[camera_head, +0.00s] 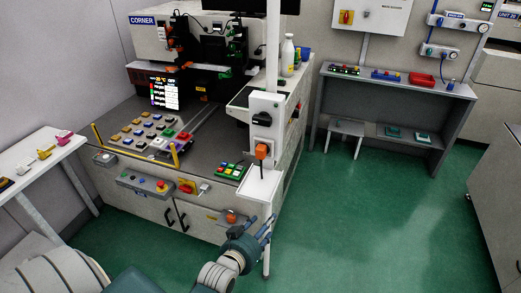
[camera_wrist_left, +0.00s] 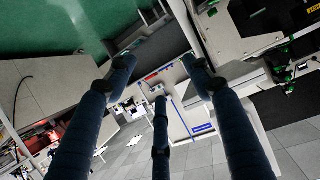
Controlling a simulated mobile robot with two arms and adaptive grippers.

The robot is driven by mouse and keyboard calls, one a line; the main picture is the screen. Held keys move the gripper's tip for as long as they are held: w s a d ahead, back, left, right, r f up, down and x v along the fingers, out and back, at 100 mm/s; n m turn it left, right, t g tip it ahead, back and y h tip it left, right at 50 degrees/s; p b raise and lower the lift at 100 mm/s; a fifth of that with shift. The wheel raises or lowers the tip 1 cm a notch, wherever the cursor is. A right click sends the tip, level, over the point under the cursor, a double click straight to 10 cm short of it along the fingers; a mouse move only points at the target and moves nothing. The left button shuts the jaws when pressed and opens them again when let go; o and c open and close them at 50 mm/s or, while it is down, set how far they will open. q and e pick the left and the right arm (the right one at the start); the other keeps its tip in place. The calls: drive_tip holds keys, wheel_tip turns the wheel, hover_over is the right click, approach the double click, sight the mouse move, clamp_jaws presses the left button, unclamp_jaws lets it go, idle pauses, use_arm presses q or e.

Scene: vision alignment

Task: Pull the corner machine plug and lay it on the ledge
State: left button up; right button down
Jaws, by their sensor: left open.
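The corner machine (camera_head: 145,45) stands at the left of the head view and carries a blue CORNER label. An orange plug (camera_head: 262,151) with a short dark cord sits at the lower end of the white panel (camera_head: 266,105) on the post at its right corner. The white ledge (camera_head: 258,184) is just below the plug and looks bare. My left gripper (camera_head: 266,229) is open and empty, below and in front of the ledge. Its spread dark blue fingers also show in the left wrist view (camera_wrist_left: 160,72), where I cannot make out the plug. My right gripper is not in view.
A black knob (camera_head: 262,119) is above the plug. A green-buttoned keypad (camera_head: 231,171) lies left of the ledge. A white side table (camera_head: 40,160) stands at the left and a grey bench (camera_head: 395,88) at the back right. Green floor (camera_head: 370,220) is clear on the right.

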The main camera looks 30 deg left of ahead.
sight(259, 155)
use_arm(q)
drive_tip(key=a+r+t+y, duration=0.1)
drive_tip(key=a+r+t, duration=0.1)
drive_tip(key=r, duration=0.7)
drive_tip(key=w+a+r+n+t+y, duration=0.1)
drive_tip(key=a+r, duration=0.3)
drive_tip(key=r, duration=0.6)
drive_tip(key=shift+n+t+y+p, duration=0.3)
drive_tip(key=shift+t+y+p, duration=0.1)
drive_tip(key=shift+t, duration=0.1)
drive_tip(key=shift+w+f, duration=0.1)
drive_tip(key=shift+w, duration=0.05)
drive_tip(key=b+x, duration=0.2)
drive_tip(key=x, duration=0.7)
drive_tip(key=shift+d, duration=0.1)
drive_tip(key=shift+p, duration=0.55)
